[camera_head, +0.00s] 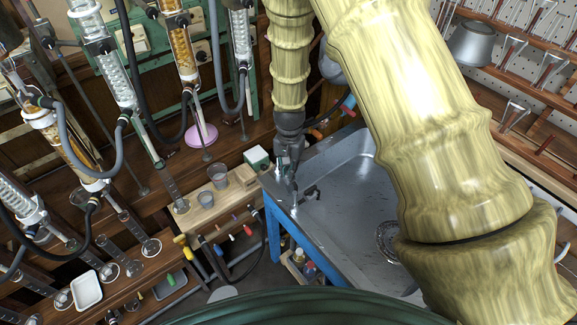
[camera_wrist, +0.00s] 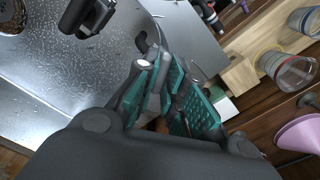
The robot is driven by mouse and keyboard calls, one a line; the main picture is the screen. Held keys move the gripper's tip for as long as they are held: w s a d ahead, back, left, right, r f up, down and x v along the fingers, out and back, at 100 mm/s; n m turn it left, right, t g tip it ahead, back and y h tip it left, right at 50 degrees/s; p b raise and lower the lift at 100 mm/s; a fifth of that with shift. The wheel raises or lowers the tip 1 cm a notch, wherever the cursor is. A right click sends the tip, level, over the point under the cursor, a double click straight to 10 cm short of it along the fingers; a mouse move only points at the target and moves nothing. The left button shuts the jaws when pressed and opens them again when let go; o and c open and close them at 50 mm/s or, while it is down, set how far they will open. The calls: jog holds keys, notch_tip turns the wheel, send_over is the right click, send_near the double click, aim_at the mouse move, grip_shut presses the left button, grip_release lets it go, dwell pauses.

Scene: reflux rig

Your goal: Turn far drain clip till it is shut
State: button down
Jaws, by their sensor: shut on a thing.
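In the head view my gripper (camera_head: 290,178) is at the left back edge of the sink, beside a dark tap (camera_head: 309,193). In the wrist view my gripper (camera_wrist: 165,85) has its teal pads close together around a small grey piece (camera_wrist: 153,100). The pads cover most of that piece, so I cannot tell whether it is the far drain clip or how far it is turned. A bit of orange-brown shows low between the pads. No drain clip is clearly recognisable in either view.
The steel sink (camera_head: 340,180) on a blue frame lies right of my gripper. Clear beakers (camera_head: 218,176) stand on a wooden block at left. Glass condensers (camera_head: 115,75) with grey hoses fill the left side. A pink funnel (camera_head: 201,135) stands behind the beakers.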

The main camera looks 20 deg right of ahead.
jog(key=m+p, duration=0.2)
jog(key=m, duration=0.4)
jog(key=shift+r, duration=0.1)
jog(key=shift+m, duration=0.3)
dwell(0.3)
jog(key=c, duration=1.5)
grip_release()
notch_tip(320, 180, up, 12)
